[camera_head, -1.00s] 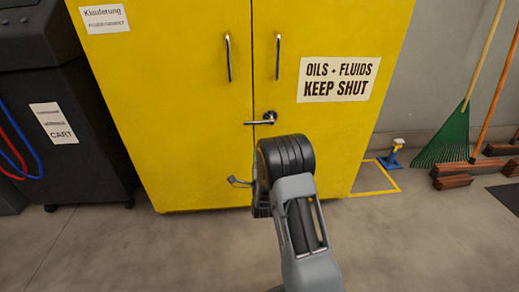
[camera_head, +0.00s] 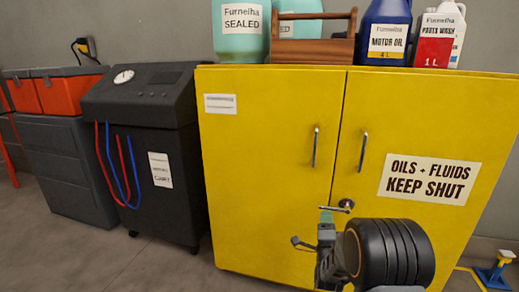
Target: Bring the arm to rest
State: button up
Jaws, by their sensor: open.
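My gripper (camera_head: 312,229) is in the lower middle of the head view, in front of the yellow cabinet (camera_head: 265,160). It is open, and nothing shows between its fingers. My arm's thick dark joint (camera_head: 390,252) hides part of the gripper and the lower right door. Both cabinet doors look shut. The latch handle (camera_head: 343,206) lies sideways near the door seam, just above and right of the gripper. I cannot tell whether the gripper touches the cabinet.
A dark cart (camera_head: 150,140) with red and blue hoses stands left of the cabinet. Bottles, including a blue motor oil jug (camera_head: 386,32), and a wooden tote (camera_head: 312,50) stand on top. A blue stand (camera_head: 495,268) is at right. Floor (camera_head: 130,262) shows clear at lower left.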

jog(key=s+a+r+n+g+y+p, duration=0.25)
jog(key=r+n+g+p, duration=0.2)
jog(key=r+p, duration=0.5)
jog(key=s+a+r+n+g+y+p, duration=0.1)
jog(key=s+a+r+n+g+p, duration=0.3)
jog(key=r+p, duration=0.55)
jog(key=s+a+r+n+g+y+p, duration=0.1)
jog(key=s+r+n+g+p, duration=0.7)
jog(key=s+r+p, duration=0.5)
jog(key=s+r+n, duration=0.1)
jog(key=s+r, duration=0.4)
jog(key=s, duration=0.3)
jog(key=shift+s+a+n, duration=0.15)
jog(key=shift+s+n, duration=0.2)
jog(key=shift+f+g, duration=0.1)
jog(key=shift+g, duration=0.15)
jog(key=shift+c, duration=0.2)
